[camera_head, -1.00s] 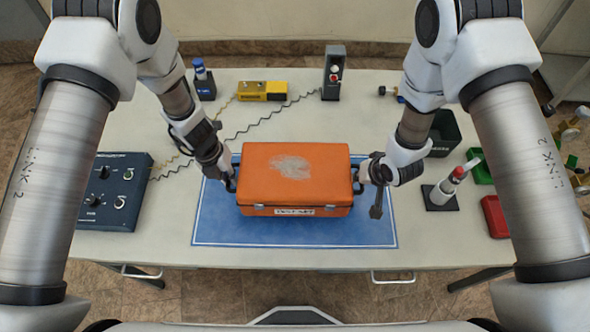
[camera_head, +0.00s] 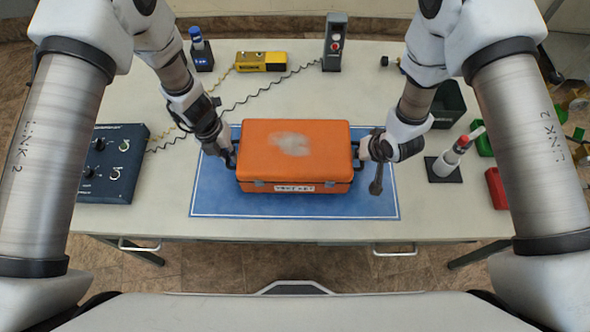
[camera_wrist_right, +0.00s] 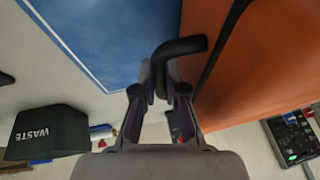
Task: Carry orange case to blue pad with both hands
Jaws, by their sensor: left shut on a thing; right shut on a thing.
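The orange case (camera_head: 300,160), with a pale worn patch on its lid, is upright and level over the blue pad (camera_head: 320,207). Pad shows on its left, right and front sides; whether the case touches it I cannot tell. My left gripper (camera_head: 231,156) is shut on the case's left handle, mostly hidden by the fingers. My right gripper (camera_head: 361,151) is shut on the right handle. In the right wrist view, the right gripper (camera_wrist_right: 160,88) grips the dark handle (camera_wrist_right: 182,47) beside the orange case (camera_wrist_right: 255,70), with blue pad (camera_wrist_right: 110,35) at upper left.
A dark blue control box (camera_head: 112,160) stands left. A yellow device (camera_head: 261,61) and a grey post unit (camera_head: 335,45) stand behind, with coiled cables between. A black waste bin (camera_head: 447,104), a white-and-red tool on a stand (camera_head: 446,168) and a red bin (camera_head: 496,188) are right.

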